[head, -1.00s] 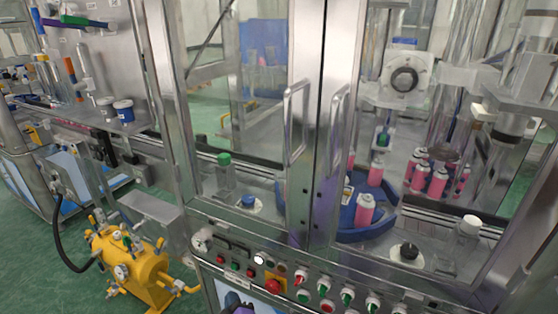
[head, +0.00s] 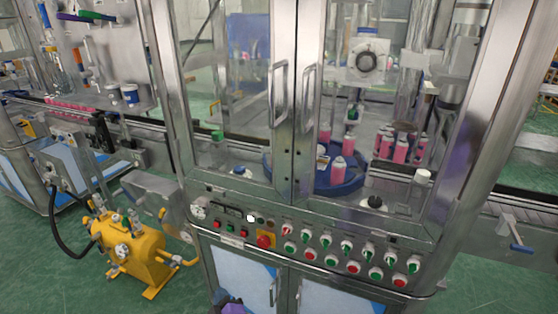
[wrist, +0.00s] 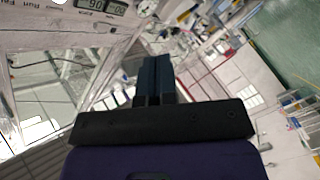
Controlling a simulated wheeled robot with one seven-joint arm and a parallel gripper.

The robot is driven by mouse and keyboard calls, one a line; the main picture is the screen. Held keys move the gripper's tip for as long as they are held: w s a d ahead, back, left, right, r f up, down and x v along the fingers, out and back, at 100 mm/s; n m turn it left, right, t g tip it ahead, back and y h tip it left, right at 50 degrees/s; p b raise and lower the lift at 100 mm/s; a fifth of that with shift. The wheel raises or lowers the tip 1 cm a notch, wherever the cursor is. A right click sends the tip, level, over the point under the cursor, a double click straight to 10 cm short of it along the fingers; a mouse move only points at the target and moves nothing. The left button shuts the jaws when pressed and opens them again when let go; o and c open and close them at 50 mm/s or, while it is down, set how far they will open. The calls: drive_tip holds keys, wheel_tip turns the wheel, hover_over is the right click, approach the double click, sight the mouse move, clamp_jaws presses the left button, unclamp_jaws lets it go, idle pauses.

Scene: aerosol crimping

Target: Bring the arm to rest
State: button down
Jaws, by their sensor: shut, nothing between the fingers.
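My gripper (wrist: 154,82) shows in the wrist view, its two dark fingers shut together with nothing between them. It points away from the wrist camera toward a tilted, blurred view of the machine area. In the head view a small purple and dark part (head: 229,303) at the bottom edge seems to be mine; no fingers can be made out there. The arm's overall pose cannot be told.
A glass-doored crimping machine stands ahead, with door handles (head: 308,95), a button panel (head: 262,241) and pink cans (head: 338,171) inside. A yellow tank (head: 128,252) stands on the floor at left. Green floor (head: 500,285) is free at right.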

drive_tip(key=w+d+r+m+g+h, duration=0.3)
drive_tip(key=w+d+r+m, duration=0.15)
drive_tip(key=r, duration=0.25)
drive_tip(key=w+d+r+m+g+h, duration=0.35)
drive_tip(key=w+r+m, duration=0.2)
drive_tip(key=r, duration=0.25)
drive_tip(key=d+r+m+g+y, duration=0.1)
drive_tip(key=d+r+g, duration=0.1)
drive_tip(key=d+r, duration=0.55)
drive_tip(key=d+r+m+g+y, duration=0.1)
drive_tip(key=d+r, duration=0.4)
drive_tip(key=r, duration=0.5)
drive_tip(key=s+d+r, duration=0.3)
drive_tip(key=d+r, duration=0.5)
drive_tip(key=r, duration=0.1)
drive_tip(key=s+d+r, duration=0.3)
drive_tip(key=s+d, duration=0.3)
drive_tip(key=s, duration=0.1)
drive_tip(key=s+d+r+m+h, duration=0.1)
drive_tip(key=s+d+r, duration=0.3)
drive_tip(key=s+d, duration=0.2)
drive_tip(key=s+d+r+m+g+h, duration=0.1)
drive_tip(key=s+d+r, duration=0.3)
drive_tip(key=s, duration=0.5)
drive_tip(key=shift+s+d, duration=0.4)
drive_tip(key=shift+d, duration=0.65)
